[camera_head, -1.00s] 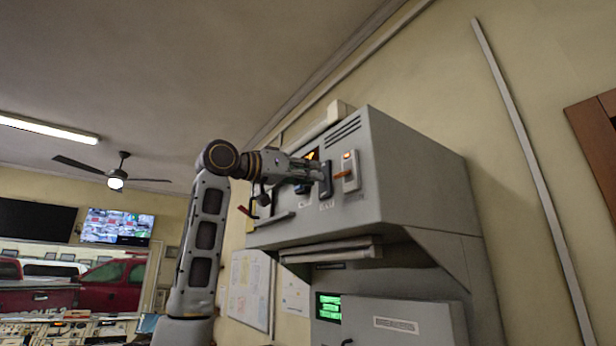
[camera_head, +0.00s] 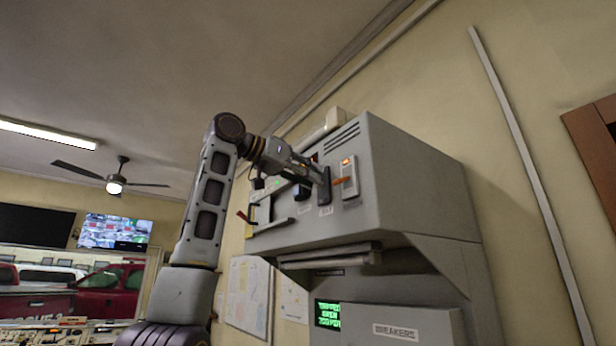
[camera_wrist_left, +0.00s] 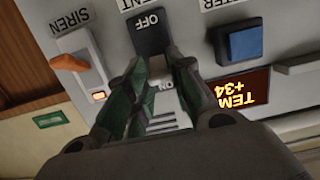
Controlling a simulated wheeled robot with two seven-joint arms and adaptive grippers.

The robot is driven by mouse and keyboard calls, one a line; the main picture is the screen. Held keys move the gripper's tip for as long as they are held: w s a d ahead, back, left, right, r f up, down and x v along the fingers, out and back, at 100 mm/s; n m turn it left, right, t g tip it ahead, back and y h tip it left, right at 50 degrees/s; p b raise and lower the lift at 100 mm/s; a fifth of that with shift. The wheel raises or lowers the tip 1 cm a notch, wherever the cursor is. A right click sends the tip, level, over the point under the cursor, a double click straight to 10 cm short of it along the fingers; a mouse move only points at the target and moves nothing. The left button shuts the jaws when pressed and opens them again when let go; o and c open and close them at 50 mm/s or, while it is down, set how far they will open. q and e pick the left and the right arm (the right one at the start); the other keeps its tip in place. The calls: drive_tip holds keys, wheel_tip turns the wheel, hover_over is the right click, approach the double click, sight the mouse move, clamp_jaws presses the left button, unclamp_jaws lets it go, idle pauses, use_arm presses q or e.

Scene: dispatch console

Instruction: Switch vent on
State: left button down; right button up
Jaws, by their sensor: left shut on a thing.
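The vent switch (camera_head: 325,191) is a dark rocker in a grey wall cabinet (camera_head: 420,190), between the siren switch and the heater switch. In the left wrist view, the vent switch (camera_wrist_left: 150,35) shows "OFF" on its face, with "ON" partly visible between my fingers. My left gripper (camera_head: 320,176) reaches it from the left in the head view. My right gripper is in neither view.
The siren switch (camera_wrist_left: 72,62), with an orange lever and lit lamp, is close beside the fingers. The blue heater switch (camera_wrist_left: 240,43) and temperature display (camera_wrist_left: 240,88) are on the other side. A ledge (camera_head: 330,257) juts out below the panel.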

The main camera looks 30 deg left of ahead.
use_arm(q)
drive_tip(key=shift+r, duration=0.1)
idle(0.4)
drive_tip(key=c, duration=1.2)
unclamp_jaws()
drive_tip(key=shift+w, duration=0.1)
drive_tip(key=shift+c, duration=0.2)
drive_tip(key=v, duration=1.2)
drive_tip(key=shift+r, duration=0.15)
